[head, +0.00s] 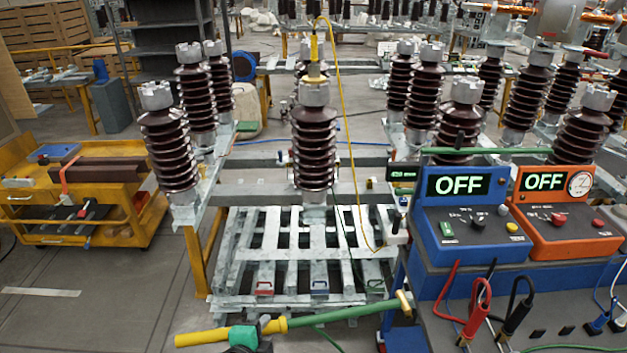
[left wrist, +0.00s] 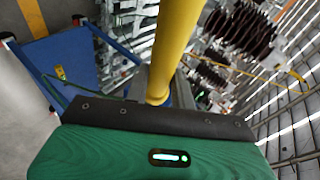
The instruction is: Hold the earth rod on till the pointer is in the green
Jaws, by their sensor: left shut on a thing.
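The earth rod (head: 335,314) is a long pole with a yellow grip and a green shaft, lying nearly level across the bottom of the head view. My left gripper (head: 258,330) is shut on it near the yellow part. In the left wrist view the yellow pole (left wrist: 177,45) rises from behind the dark edge of the green gripper pad (left wrist: 158,115). The rod's brass-coloured end (head: 405,302) is beside the blue bench; I cannot tell whether it touches anything. The dial (head: 580,184) is on the orange unit (head: 565,225); its pointer is too small to read. My right gripper is out of view.
A blue unit (head: 470,235) and the orange unit both display OFF. Red and black leads (head: 515,318) stand on the grey bench top. Brown insulators (head: 312,150) stand on a metal frame behind. A yellow cart (head: 75,195) is at left; floor at lower left is clear.

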